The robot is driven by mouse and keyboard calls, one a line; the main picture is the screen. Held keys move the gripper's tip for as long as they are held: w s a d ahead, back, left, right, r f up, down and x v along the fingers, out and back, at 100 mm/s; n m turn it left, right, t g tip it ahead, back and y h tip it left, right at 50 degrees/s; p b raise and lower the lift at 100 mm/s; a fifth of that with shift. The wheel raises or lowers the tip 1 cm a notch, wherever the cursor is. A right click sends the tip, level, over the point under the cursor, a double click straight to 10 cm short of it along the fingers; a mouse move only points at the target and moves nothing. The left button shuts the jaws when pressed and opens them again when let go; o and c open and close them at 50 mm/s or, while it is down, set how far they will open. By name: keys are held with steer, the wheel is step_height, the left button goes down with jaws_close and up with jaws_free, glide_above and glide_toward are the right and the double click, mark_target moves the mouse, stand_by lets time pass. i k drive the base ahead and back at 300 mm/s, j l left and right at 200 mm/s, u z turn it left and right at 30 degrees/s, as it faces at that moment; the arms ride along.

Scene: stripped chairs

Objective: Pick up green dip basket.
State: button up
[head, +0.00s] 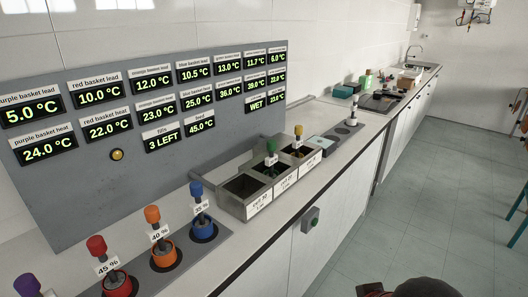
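The green dip basket (271,147) shows as a green knob on an upright handle. It stands in the middle compartment of a grey metal tank (259,207) on the counter; its lower part is hidden inside the tank. The compartment nearest me looks empty and dark. A yellow-knobbed basket (298,131) stands in the far compartment. A dark rounded part of my arm shows at the bottom right edge, well below and right of the tank. My gripper's fingers are not visible.
Orange (154,215), blue (197,193) and red (97,247) baskets stand in round holders along the near counter, with a purple one (27,285) at the corner. A grey panel of temperature displays (142,170) rises behind.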

mark_target(272, 158)
steer(key=i+j+z, duration=0.1)
steer(key=j, duration=0.25)
steer(key=i+j+z, duration=0.1)
steer(key=i+j, duration=0.15)
steer(key=i+j+z, duration=0.1)
steer(key=j, duration=0.3)
steer(key=i, duration=0.05)
